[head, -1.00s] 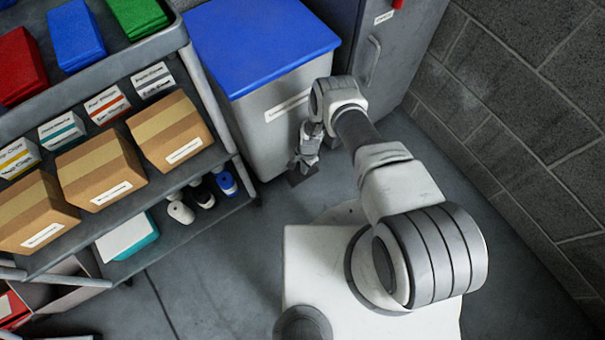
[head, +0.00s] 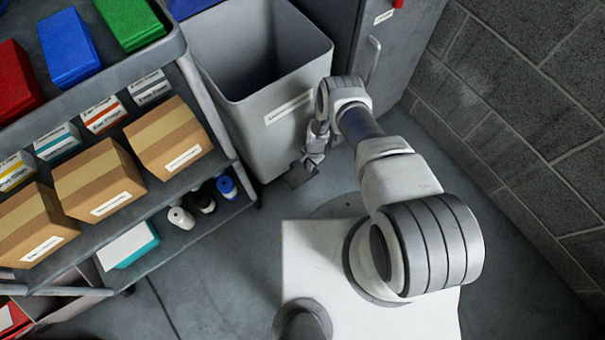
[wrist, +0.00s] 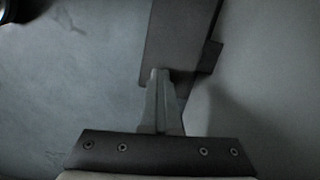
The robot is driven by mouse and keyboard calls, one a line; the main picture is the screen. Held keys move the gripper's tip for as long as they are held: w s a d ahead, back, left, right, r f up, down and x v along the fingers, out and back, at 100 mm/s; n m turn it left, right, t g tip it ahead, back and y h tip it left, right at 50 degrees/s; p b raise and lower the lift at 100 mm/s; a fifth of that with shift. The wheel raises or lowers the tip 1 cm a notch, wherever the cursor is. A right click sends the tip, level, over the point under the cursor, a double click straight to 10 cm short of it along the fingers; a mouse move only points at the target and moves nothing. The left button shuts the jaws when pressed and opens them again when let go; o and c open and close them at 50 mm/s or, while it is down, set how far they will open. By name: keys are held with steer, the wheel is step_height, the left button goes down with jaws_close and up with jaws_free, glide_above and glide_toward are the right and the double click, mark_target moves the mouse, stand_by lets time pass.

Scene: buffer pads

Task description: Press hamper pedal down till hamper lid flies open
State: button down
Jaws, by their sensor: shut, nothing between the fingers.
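The grey hamper (head: 285,105) stands between the shelf and the cabinet, with a white label on its front. It is open at the top and its dark inside shows. Its blue lid (head: 192,6) is swung up at the back, mostly out of the picture. The dark flat pedal (head: 298,176) sticks out low at the hamper's front. My gripper (head: 308,162) is at the pedal, pointing down. In the wrist view my gripper (wrist: 160,75) is shut and empty, its tips overlapping the near edge of the pedal (wrist: 180,35). Whether they touch is hard to tell.
A shelf cart (head: 215,165) with cardboard boxes, coloured packs and bottles stands close on the left. A grey cabinet (head: 385,50) stands at the back right of the hamper. A block wall (head: 530,130) runs along the right. Bare floor lies between cart and my base.

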steer(key=shift+w+d, duration=0.1)
steer(key=shift+w, duration=0.05)
step_height(320, 180, up, 17)
steer(key=w+d+p, duration=0.1)
steer(key=p, duration=0.6)
steer(key=shift+r, duration=0.2)
steer(key=shift+s+d, duration=0.1)
steer(key=shift+s, duration=0.05)
stand_by(0.7)
